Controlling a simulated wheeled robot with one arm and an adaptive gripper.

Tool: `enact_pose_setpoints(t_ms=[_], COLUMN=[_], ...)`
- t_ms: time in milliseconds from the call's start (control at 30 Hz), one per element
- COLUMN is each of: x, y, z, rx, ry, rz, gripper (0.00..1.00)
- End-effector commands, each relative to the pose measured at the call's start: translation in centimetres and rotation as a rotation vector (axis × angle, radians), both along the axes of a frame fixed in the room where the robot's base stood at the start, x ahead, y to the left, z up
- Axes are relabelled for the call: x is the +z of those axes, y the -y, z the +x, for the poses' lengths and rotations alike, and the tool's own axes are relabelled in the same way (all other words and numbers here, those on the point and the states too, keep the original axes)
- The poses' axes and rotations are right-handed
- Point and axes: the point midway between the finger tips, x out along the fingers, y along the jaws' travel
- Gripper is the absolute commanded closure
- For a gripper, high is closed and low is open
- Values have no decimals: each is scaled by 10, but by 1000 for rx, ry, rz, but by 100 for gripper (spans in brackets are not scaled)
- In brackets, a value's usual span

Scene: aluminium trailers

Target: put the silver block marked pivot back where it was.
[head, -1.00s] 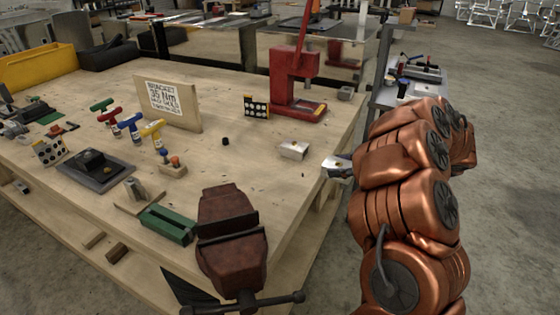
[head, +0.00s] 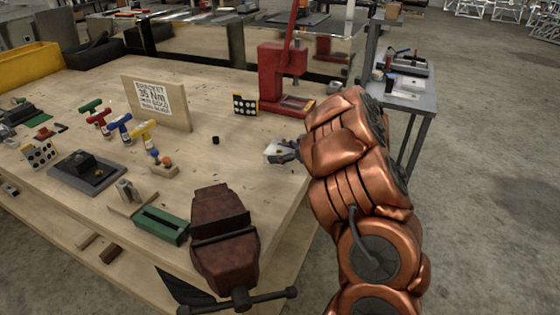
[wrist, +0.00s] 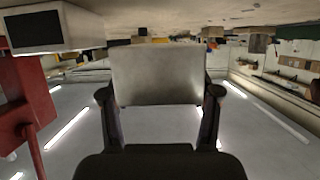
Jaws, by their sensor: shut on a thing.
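A silver block (wrist: 158,75) fills the space between the two dark fingers of my gripper (wrist: 160,100) in the wrist view. My gripper is shut on it. In the head view my gripper (head: 288,150) is at the right part of the wooden bench, with a silver block (head: 275,153) at its fingertips. The arm hides part of this spot. I cannot tell whether the held block touches the bench. No pivot marking is readable on it.
A red press (head: 283,80) stands behind my gripper, with a dotted board (head: 245,105) beside it. A brown vise (head: 222,240) is at the front. A sign board (head: 158,103) and coloured-handled tools are further left. Bare wood lies around the small black cylinder (head: 215,140).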

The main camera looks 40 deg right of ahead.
Motion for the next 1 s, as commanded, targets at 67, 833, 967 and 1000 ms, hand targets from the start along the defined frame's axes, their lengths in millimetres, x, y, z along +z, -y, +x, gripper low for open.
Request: enact_pose_setpoints(t_ms=[67,833,967,1000], x=[-3,-38,-38,-38], y=[0,0,0,0], z=[0,0,0,-1], rx=[0,0,0,0], ry=[0,-1,-1,-1], rz=[1,-1,-1,0], gripper=[95,32,18,14])
